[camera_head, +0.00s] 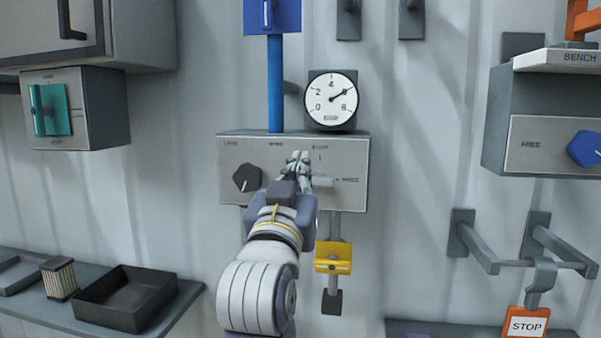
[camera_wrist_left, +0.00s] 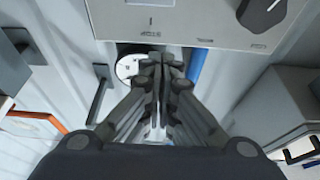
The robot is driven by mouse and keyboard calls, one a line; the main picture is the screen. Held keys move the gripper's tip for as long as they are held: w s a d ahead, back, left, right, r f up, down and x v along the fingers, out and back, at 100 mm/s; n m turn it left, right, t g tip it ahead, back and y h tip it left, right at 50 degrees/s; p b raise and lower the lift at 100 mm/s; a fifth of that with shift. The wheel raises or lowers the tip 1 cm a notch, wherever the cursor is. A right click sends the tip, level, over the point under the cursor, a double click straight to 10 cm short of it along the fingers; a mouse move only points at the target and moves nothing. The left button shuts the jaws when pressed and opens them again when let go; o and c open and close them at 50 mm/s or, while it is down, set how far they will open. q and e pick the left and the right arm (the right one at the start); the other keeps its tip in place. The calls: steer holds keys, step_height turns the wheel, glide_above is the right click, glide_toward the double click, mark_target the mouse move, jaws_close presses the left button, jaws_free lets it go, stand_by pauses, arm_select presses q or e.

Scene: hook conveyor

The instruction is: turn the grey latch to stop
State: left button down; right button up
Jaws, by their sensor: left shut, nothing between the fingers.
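The grey latch (camera_head: 322,182) sits on the front of the grey panel box (camera_head: 350,150) in the head view. Its visible part is a pale bar lying level, pointing right toward the FREE mark; the STOP mark is above it. My left gripper (camera_head: 299,158) is shut and empty in front of the panel, at the latch's upper left, and hides the latch's left end. I cannot tell whether they touch. In the left wrist view the shut fingers (camera_wrist_left: 160,62) are at the panel's edge, and I cannot make out the latch. My right gripper is not in view.
A black knob (camera_head: 246,178) is left of the gripper. A round gauge (camera_head: 331,99) and a blue post (camera_head: 275,85) stand above the box. A yellow block (camera_head: 333,258) hangs on a rod below.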

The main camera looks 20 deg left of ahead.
arm_select(q)
step_height(320, 180, up, 3)
steer(key=p, duration=0.3)
glide_above(319, 181)
steer(key=s+a, duration=0.2)
steer(key=s, duration=0.1)
steer(key=shift+w+d+f, duration=0.1)
steer(key=shift+w+d, duration=0.15)
step_height(319, 181, down, 2)
steer(key=shift+w+f, duration=0.1)
steer(key=shift+f, duration=1.05)
steer(key=shift+a, duration=0.1)
